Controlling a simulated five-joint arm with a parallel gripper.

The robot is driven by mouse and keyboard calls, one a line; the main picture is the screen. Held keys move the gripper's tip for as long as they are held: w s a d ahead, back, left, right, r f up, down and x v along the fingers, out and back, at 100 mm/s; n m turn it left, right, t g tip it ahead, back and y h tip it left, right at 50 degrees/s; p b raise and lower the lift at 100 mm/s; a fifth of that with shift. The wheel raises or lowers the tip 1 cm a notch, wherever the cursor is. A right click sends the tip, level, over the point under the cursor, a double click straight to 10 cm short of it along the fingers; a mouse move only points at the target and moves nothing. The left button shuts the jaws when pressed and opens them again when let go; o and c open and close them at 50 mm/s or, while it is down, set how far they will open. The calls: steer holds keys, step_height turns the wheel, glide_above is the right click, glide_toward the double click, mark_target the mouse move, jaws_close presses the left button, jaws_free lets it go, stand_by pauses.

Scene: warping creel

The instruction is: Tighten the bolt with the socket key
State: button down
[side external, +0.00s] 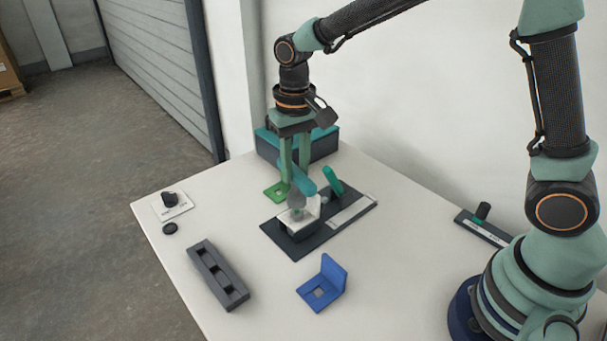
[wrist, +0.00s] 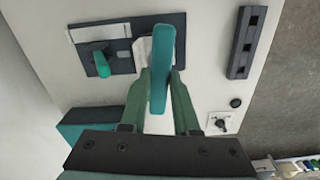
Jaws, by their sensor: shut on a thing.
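The socket key's teal bar handle (side external: 297,180) is between the green fingers of my gripper (side external: 296,174), which is shut on it. In the wrist view the handle (wrist: 161,70) lies lengthwise between the fingertips (wrist: 160,76). Below the handle in the side view, a grey rounded part (side external: 296,201) is over a white block (side external: 300,218) on a dark base plate (side external: 287,240). I cannot make out the bolt; the key and fingers cover that spot. I cannot tell whether the key's lower end is seated on it.
A teal upright handle (side external: 333,180) stands close by on the same plate. A teal and dark box (side external: 324,145) is at the back. A dark slotted rack (side external: 207,262) and blue bracket (side external: 333,274) are in front, with bare table between.

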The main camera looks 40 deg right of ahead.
steer(key=shift+r, duration=3.55)
